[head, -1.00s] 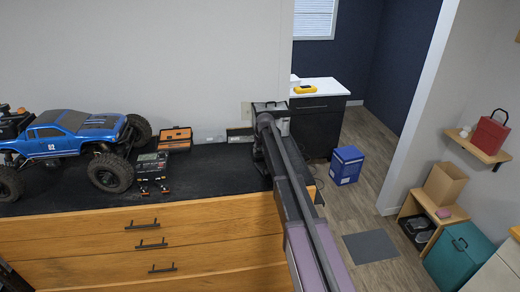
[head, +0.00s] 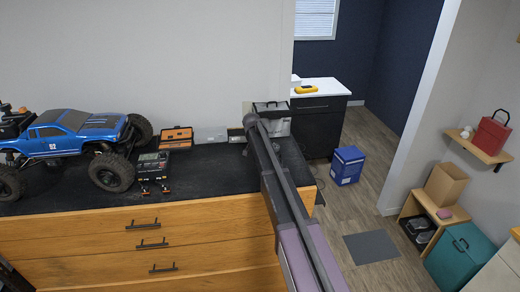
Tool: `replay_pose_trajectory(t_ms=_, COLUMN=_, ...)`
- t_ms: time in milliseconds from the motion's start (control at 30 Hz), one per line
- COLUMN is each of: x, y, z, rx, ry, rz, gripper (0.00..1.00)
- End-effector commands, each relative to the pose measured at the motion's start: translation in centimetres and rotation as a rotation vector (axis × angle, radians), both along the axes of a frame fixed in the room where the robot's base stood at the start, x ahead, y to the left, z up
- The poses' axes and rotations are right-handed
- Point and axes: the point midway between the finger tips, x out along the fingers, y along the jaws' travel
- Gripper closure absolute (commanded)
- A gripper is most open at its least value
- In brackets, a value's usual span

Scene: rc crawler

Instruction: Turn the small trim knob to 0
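A black box-shaped device with a pale display (head: 152,168) and small orange-tipped parts at its front stands on the black worktop, right of the blue crawler truck (head: 70,138). It looks like a transmitter or charger. The small trim knob is too small to make out, so I cannot tell where it points. My arm reaches up from the bottom right, its upper end over the worktop's right part. My gripper and its fingers do not show clearly; they seem hidden behind the arm. Nothing of mine touches the device.
The black worktop (head: 208,172) tops a wooden drawer unit (head: 100,240). An open orange-and-black case (head: 177,137) lies behind the device. A grey metal box (head: 272,112) stands behind my arm. Worktop between device and arm is clear. A blue box (head: 347,165) is on the floor.

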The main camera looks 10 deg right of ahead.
Motion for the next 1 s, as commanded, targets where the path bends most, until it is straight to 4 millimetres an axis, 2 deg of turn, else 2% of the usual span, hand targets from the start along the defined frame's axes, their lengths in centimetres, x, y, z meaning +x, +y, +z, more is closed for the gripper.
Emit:
replay_pose_trajectory(t_ms=533, x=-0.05, y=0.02, z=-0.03, rx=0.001, ry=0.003, rz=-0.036, gripper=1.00)
replay_pose_trajectory(t_ms=567, x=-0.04, y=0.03, z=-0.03, rx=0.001, ry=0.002, rz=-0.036, gripper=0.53)
replay_pose_trajectory(t_ms=633, x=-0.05, y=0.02, z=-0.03, rx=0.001, ry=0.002, rz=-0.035, gripper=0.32)
replay_pose_trajectory(t_ms=667, x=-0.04, y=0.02, z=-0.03, rx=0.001, ry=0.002, rz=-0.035, gripper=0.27)
replay_pose_trajectory(t_ms=1000, x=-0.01, y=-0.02, z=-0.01, rx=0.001, ry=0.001, rz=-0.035, gripper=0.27)
